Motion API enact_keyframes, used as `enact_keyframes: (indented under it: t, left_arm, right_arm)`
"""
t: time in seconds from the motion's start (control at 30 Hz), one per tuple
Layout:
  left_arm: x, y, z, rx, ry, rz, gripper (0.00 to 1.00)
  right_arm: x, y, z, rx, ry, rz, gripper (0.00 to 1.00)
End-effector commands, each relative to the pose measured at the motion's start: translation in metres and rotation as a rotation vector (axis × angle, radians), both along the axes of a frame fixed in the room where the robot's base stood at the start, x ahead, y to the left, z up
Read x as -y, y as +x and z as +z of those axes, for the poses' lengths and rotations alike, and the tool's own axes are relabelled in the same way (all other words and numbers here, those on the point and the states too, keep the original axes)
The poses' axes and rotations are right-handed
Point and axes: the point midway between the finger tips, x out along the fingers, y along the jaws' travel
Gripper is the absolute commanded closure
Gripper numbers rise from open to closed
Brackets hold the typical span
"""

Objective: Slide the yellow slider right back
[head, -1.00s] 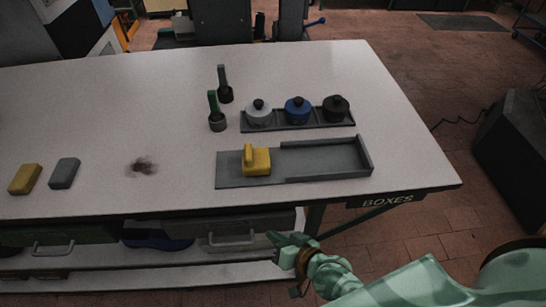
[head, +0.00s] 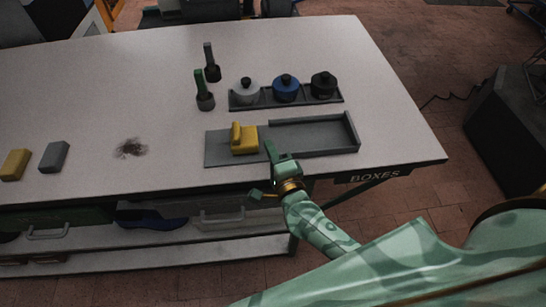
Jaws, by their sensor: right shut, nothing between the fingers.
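The yellow slider (head: 245,140) sits on the grey track (head: 222,158), left of the raised-rim bay that fills the track's right part. Its upright tab stands at its left end. My right gripper (head: 269,148) is shut and empty. Its tip points away from me over the front of the track, just right of the slider. I cannot tell whether it touches the slider or the track. My left gripper is not in view.
A rack (head: 288,101) with white, blue and black knobbed pots stands behind the track. A yellow block (head: 16,164), a grey block (head: 54,157) and a dark smudge (head: 131,148) lie left on the table.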

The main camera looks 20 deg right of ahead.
Motion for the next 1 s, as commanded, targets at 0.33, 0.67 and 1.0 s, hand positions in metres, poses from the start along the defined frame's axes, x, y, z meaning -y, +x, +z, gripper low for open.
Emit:
enact_keyframes:
  t: [0.33,0.67,1.0]
  left_arm:
    - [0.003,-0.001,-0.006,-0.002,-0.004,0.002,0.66]
    - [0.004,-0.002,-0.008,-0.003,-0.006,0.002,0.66]
    - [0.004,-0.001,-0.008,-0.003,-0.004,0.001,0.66]
  right_arm:
    - [-0.017,0.055,-0.001,-0.001,0.002,0.002,1.00]
    - [-0.037,0.060,0.000,0.000,-0.003,0.002,1.00]
    - [-0.043,0.062,0.000,-0.001,-0.002,0.002,1.00]
